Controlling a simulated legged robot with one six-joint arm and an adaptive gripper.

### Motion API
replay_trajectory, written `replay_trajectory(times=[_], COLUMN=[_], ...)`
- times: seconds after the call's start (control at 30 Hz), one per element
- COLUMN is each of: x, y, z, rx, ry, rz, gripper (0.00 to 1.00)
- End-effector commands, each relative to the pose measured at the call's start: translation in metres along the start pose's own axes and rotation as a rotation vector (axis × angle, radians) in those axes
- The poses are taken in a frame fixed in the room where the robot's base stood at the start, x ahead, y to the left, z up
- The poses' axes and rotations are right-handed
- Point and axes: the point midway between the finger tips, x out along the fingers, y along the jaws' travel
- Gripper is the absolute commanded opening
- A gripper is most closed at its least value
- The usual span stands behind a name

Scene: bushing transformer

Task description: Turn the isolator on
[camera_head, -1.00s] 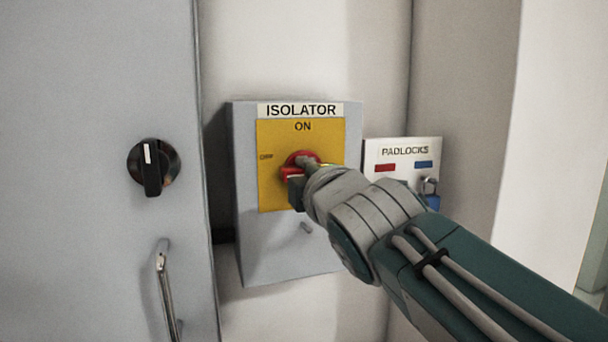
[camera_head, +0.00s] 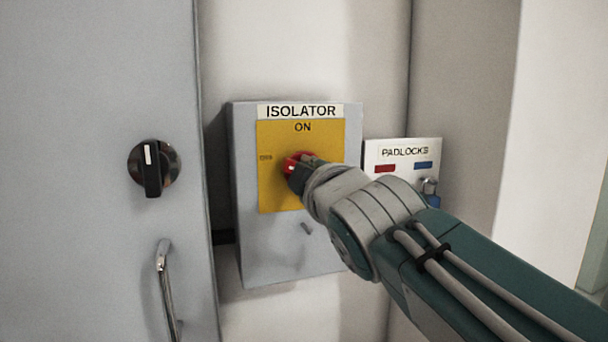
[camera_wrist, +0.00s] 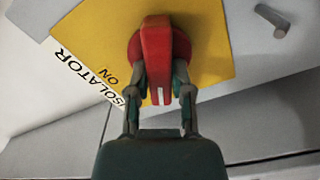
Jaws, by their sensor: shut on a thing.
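The isolator (camera_head: 252,255) is a grey box with a yellow plate (camera_head: 325,140) marked ON at the top and a small, hard-to-read mark at the left. A red rotary handle (camera_head: 291,162) sits in the plate's middle, mostly hidden by my gripper (camera_head: 300,172) in the head view. In the wrist view, my gripper (camera_wrist: 160,88) is shut on the red handle (camera_wrist: 158,45), with a finger on either side. The handle's white mark (camera_wrist: 160,96) points toward my gripper's palm, between the ON mark (camera_wrist: 108,77) and the plate's left side.
A grey cabinet with a black rotary switch (camera_head: 153,168) and a metal handle (camera_head: 165,290) stands at the left. A padlocks board (camera_head: 400,155) hangs right of the isolator, partly behind my arm. A small peg (camera_head: 307,229) sticks out below the yellow plate.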

Motion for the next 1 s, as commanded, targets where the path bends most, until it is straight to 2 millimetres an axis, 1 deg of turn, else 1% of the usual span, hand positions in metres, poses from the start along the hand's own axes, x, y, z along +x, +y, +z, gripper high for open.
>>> replay_trajectory(times=[0.03, 0.7, 1.0], x=[0.0014, 0.0018, 0.002], y=[-0.0029, -0.0005, -0.0002], z=[0.0015, 0.0038, 0.0053], rx=[0.046, 0.682, 0.932], ry=[-0.004, -0.01, -0.012], rz=[-0.007, -0.008, -0.008], gripper=[0.0, 0.0, 0.0])
